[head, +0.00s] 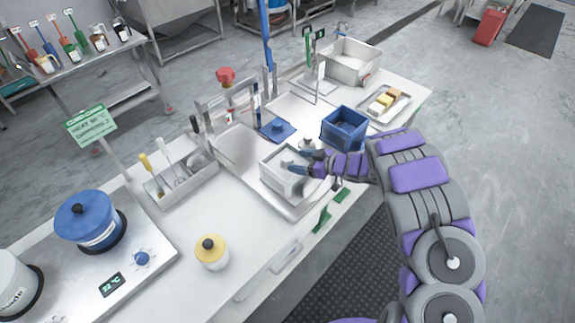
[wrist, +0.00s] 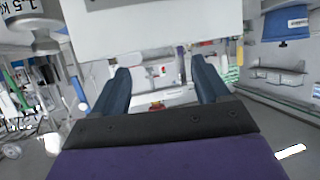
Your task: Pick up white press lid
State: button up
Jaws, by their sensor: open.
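A white box-shaped press piece (head: 272,171) sits on the metal tray in the middle of the bench. Its pale top appears to be the white press lid, with a small grey knob (head: 287,163); the join between lid and box is too small to tell. My gripper (head: 289,159) is open at the top right of this piece, close to the knob. In the wrist view, a white block (wrist: 155,30) fills the upper middle, beyond and above my open fingers (wrist: 160,80). Nothing shows between the fingers. Whether they touch the lid cannot be told.
A grey weight (head: 308,144) is close to my gripper.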

aim_at(291, 159)
jog(key=b+x, duration=0.1)
jog(key=x, duration=0.3)
jog(key=shift+w+a+f, duration=0.2)
jog(key=shift+w, duration=0.1)
jog(key=shift+c, duration=0.2)
jog(key=c, duration=1.2)
jog(key=shift+r, duration=0.15)
